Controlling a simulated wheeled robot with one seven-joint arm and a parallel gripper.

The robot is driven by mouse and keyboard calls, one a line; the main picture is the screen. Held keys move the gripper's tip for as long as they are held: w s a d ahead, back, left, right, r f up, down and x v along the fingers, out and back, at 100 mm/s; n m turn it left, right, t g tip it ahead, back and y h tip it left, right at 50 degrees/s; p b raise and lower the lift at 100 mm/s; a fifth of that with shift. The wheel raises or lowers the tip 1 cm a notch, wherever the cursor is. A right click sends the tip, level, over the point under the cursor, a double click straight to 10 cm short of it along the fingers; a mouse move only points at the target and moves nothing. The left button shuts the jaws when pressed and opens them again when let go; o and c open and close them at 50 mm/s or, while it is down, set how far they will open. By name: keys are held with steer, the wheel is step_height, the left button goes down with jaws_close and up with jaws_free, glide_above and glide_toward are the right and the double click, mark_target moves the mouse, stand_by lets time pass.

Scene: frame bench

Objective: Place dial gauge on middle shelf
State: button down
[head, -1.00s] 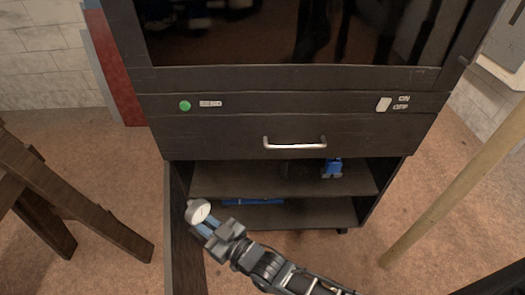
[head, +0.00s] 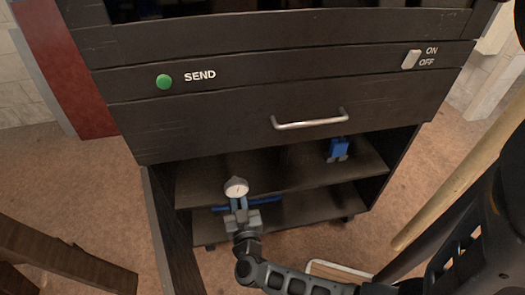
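The dial gauge (head: 236,188) has a round white face and is held upright at the tip of my gripper (head: 238,203). My gripper looks shut on its lower part, which the fingers hide. The gauge is in front of the left part of the cabinet's open compartment. In the picture it overlaps the front of the middle shelf (head: 290,169), and I cannot tell whether it is over the shelf or touching it. The middle shelf is a dark board with clear room at its centre.
A blue object (head: 338,150) stands at the middle shelf's right. A long blue thing (head: 262,203) lies on the lower shelf (head: 310,206). An open door (head: 172,225) flanks the left side. The drawer with a metal handle (head: 310,122) is above. A wooden pole (head: 455,195) leans at right.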

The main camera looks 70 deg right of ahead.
steer(key=f+b+x, duration=0.3)
steer(key=b+x, duration=0.3)
steer(key=x, duration=1.2)
steer(key=shift+s+f, duration=0.15)
steer(key=shift+f, duration=0.05)
steer(key=shift+d+f, duration=0.15)
steer(key=c, duration=1.5)
jaws_free()
steer(key=shift+f, duration=0.15)
steer(key=shift+c, duration=0.2)
steer(key=o, duration=0.4)
steer(key=shift+o, duration=0.2)
